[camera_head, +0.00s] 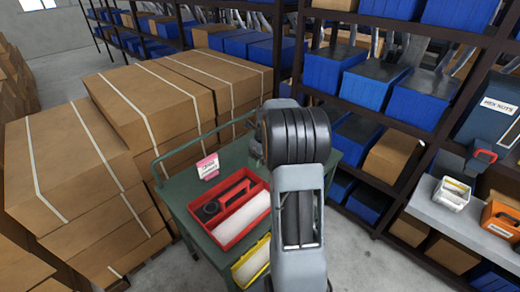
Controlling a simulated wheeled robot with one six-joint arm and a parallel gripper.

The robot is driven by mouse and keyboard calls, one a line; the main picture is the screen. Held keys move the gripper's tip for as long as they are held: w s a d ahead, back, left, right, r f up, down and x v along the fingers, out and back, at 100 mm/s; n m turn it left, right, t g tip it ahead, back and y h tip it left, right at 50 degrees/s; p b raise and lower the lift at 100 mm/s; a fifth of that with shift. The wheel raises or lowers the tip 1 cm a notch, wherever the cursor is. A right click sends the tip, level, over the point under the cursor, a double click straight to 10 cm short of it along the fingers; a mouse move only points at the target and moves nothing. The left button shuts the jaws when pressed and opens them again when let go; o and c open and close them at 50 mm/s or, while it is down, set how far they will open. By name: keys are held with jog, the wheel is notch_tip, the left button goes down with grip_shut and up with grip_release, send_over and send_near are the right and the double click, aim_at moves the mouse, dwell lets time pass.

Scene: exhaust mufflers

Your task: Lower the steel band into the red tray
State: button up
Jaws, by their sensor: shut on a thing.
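The red tray (222,238) lies on the green cart, left of my arm. It has a divider, with a white surface in the nearer compartment. A dark thing with a round end and a long bar (234,194) lies in the farther compartment. I cannot tell whether it is the steel band. No other band can be made out. My arm's thick dark joint and grey link stand upright over the cart's right side. My gripper is not visible, so neither its fingers nor anything held can be seen.
The green cart (178,189) carries a pink and white sign card (208,167) behind the tray and a yellow tray (244,276) in front. Stacked cartons (150,104) stand close on the left. Shelves with blue bins (333,70) stand behind and right. Grey floor shows at bottom right.

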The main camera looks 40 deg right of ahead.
jog(key=shift+d+r+m, duration=0.15)
jog(key=shift+d+m, duration=0.15)
jog(key=shift+m, duration=0.1)
jog(key=shift+d+f+b, duration=0.1)
jog(key=shift+f+b, duration=0.3)
jog(key=shift+f, duration=0.2)
jog(key=b, duration=0.6)
send_over(262, 202)
notch_tip(262, 202, down, 8)
jog(key=shift+f, duration=0.25)
jog(key=shift+s+d+f, duration=0.1)
jog(key=shift+s+f, duration=0.05)
jog(key=shift+f+b, duration=3.7)
jog(key=shift+f, duration=1.7)
jog(key=shift+f+b, duration=1.6)
jog(key=shift+f, duration=0.9)
